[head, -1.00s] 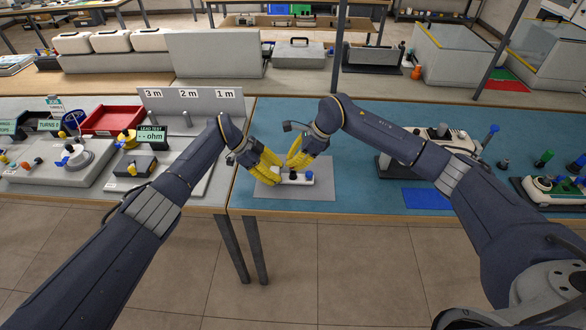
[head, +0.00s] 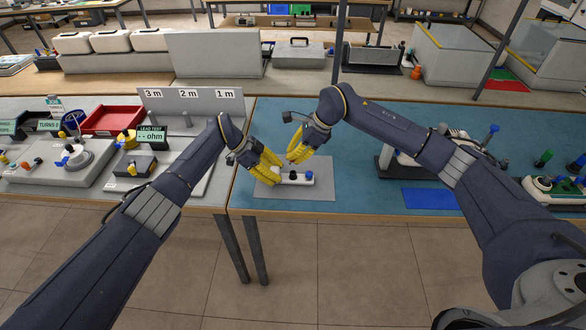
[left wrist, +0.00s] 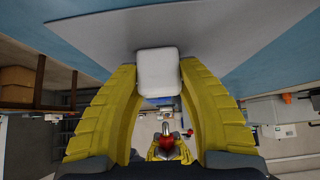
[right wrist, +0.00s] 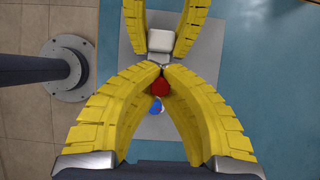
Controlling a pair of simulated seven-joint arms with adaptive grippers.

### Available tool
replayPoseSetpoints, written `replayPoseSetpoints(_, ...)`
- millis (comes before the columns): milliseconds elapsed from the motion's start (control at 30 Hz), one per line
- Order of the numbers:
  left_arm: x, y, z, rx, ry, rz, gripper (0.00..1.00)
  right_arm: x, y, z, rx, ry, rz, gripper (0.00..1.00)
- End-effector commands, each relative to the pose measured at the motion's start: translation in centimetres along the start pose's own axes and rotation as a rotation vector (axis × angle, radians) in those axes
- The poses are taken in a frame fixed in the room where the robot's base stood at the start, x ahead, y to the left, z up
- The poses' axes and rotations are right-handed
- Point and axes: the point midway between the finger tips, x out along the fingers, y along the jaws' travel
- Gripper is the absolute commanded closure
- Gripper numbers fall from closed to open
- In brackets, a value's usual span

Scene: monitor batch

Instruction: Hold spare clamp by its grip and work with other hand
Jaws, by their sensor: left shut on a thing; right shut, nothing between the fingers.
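The grip also shows between the left fingers in the right wrist view (right wrist: 162,40). My right gripper (head: 290,160) is shut and empty, a little above the clamp. A red knob (right wrist: 160,87) and a blue-and-white knob (right wrist: 157,107) show between the right fingers in the right wrist view; the red one also shows in the left wrist view (left wrist: 166,142).
A device on a dark base (head: 392,166) and a blue mat (head: 430,198) lie to the right on the blue table. To the left are a grey test board (head: 90,170), a red tray (head: 112,120) and a lead-test meter (head: 152,138). The blue table behind the grippers is clear.

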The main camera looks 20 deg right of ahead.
Motion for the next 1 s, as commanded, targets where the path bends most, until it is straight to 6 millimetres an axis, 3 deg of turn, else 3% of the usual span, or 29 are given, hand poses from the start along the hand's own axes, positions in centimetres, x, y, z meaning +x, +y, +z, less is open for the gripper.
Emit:
replayPoseSetpoints(33, 0.1, 0.1, 0.1, -0.001, 0.0, 0.001, 0.58, 0.0, 0.0, 0.0, 0.0, 0.0, 0.0, 1.0)
replayPoseSetpoints(200, 0.1, 0.0, 0.0, 0.0, 0.0, 0.001, 0.38, 0.0, 0.0, 0.0, 0.0, 0.0, 0.0, 1.0)
replayPoseSetpoints(567, -0.5, -0.1, 0.0, 0.001, -0.001, -0.001, 0.37, 0.0, 0.0, 0.0, 0.0, 0.0, 0.0, 1.0)
replayPoseSetpoints(1000, -7.4, -0.1, 0.1, 0.001, -0.002, -0.001, 0.37, 0.0, 0.0, 0.0, 0.0, 0.0, 0.0, 1.0)
